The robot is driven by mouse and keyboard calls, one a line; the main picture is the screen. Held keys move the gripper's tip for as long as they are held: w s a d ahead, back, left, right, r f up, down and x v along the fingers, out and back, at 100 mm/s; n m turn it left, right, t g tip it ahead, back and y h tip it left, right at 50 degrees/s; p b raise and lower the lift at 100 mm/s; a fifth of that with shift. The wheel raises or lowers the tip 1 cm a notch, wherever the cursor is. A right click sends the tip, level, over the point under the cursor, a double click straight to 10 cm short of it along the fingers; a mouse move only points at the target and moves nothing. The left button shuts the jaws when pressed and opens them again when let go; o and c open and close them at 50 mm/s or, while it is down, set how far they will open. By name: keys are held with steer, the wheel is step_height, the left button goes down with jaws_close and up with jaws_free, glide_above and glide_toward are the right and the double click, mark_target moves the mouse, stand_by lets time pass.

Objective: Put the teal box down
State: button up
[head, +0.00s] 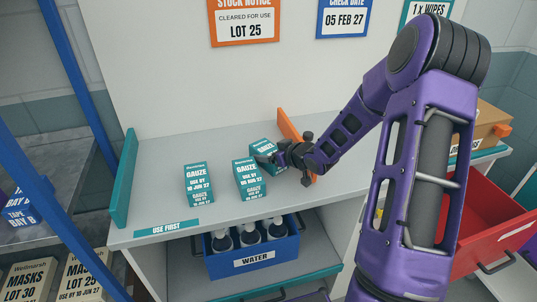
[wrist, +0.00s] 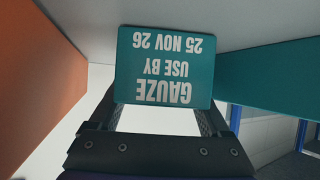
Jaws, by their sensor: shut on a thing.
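My gripper (head: 275,157) is shut on a teal gauze box (head: 262,146) over the right end of the shelf, beside an orange divider. In the wrist view, the held teal box (wrist: 165,65) sits between my gripper's fingers (wrist: 163,122). Its label reads "GAUZE USE BY 25 NOV 26", upside down in that view. Its lower part is hidden in the head view, and I cannot tell whether it touches the shelf. A second gauze box (head: 249,180) stands just in front and left of it. A third gauze box (head: 198,185), labelled 10 JUN 27, stands further left.
The grey shelf (head: 150,195) has a "USE FIRST" strip (head: 166,228) at its front left and free room at left. The orange divider (head: 287,124) and a teal end wall (head: 125,185) bound it. A blue WATER crate (head: 252,262) with bottles is below; a red bin (head: 490,225) is right.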

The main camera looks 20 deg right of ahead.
steer(key=shift+f, duration=0.15)
steer(key=o, duration=1.2)
